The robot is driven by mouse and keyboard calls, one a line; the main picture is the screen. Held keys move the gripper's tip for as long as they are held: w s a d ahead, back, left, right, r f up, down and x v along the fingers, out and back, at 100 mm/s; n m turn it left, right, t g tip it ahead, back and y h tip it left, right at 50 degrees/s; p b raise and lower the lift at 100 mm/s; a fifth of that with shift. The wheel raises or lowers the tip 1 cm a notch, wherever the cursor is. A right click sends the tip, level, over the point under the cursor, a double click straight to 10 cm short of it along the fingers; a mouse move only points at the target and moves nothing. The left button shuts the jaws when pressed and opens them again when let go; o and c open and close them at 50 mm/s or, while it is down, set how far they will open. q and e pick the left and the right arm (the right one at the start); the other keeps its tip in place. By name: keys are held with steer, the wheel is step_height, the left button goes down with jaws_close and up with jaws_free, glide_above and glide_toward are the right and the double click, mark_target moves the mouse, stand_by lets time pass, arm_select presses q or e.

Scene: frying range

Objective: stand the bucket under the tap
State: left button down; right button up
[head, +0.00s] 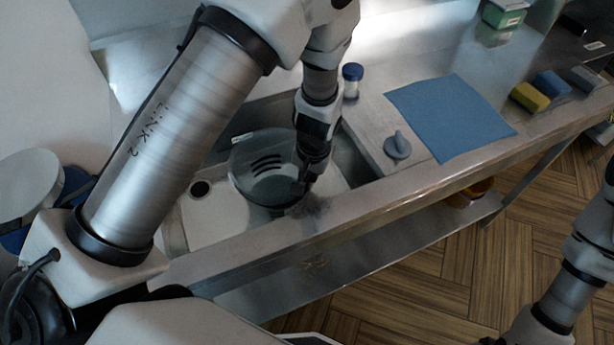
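A grey-green round vessel, which looks like the bucket (262,165), is in the sink basin (207,222) in the head view. It has several dark slot-like marks on it. My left gripper (306,184) points down at its right-hand edge, touching or very close to it. The fingertips are dark and small, so I cannot tell whether they are closed on the rim. I cannot make out a tap; my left arm covers much of the area behind the sink. My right arm shows at the lower right, with its gripper outside the picture.
Right of the sink, the steel counter (418,53) carries a blue mat (452,115), a grey knobbed object (397,146), a blue-capped jar (352,80), a yellow block (529,97) and a blue block (552,84). A green box (504,13) stands farther back. A lower shelf (345,252) runs beneath.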

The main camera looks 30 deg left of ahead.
arm_select(q)
steer(key=shift+a+f, duration=0.1)
steer(key=shift+f, duration=0.05)
steer(key=c, duration=1.3)
jaws_free()
steer(key=shift+s, duration=0.1)
steer(key=r, duration=0.4)
steer(key=d+r, duration=0.1)
steer(key=r, duration=0.7)
steer(key=shift+d+r+b, duration=0.15)
steer(key=shift+d+b, duration=0.05)
steer(key=shift+b, duration=0.15)
